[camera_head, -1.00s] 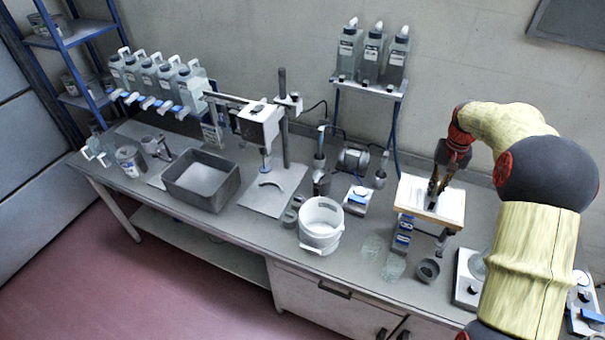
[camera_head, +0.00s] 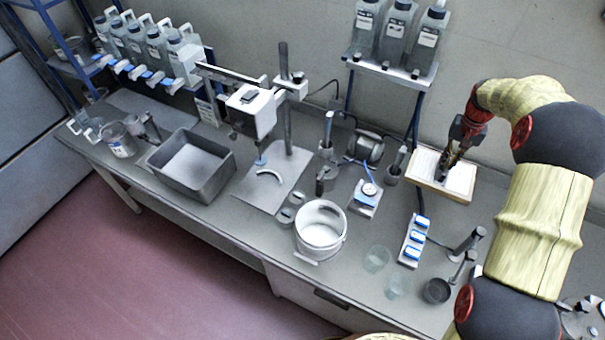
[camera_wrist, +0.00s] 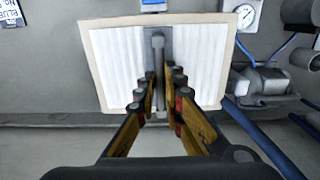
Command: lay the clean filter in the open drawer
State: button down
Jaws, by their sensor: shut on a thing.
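The filter is a flat panel with white pleats and a thin tan frame (camera_head: 425,165), at the right of the head view. In the wrist view the filter (camera_wrist: 113,65) faces me, with a grey strip or grip down its middle. My gripper (camera_head: 445,170) is shut on this grey middle part; its fingers also show in the wrist view (camera_wrist: 161,82). The filter seems held above the back of the bench, near the wall. A pale cabinet front with a dark handle (camera_head: 331,301) shows under the bench; I cannot see an open drawer.
The bench carries a white bucket (camera_head: 320,231), a grey bin (camera_head: 194,166), a press stand (camera_head: 253,112) and a strip of blue switches (camera_head: 413,241). Clear beakers (camera_head: 376,258) stand near the front edge. A bottle shelf (camera_head: 391,70) is left of my arm. Red floor lies open at front left.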

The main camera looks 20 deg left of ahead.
aim_at(440, 174)
notch_tip(440, 174, down, 7)
jog(key=shift+w+f+b, duration=0.15)
jog(key=shift+b, duration=0.7)
jog(key=shift+f, duration=5)
jog(key=shift+f, duration=0.15)
jog(key=c, duration=1.9)
grip_release()
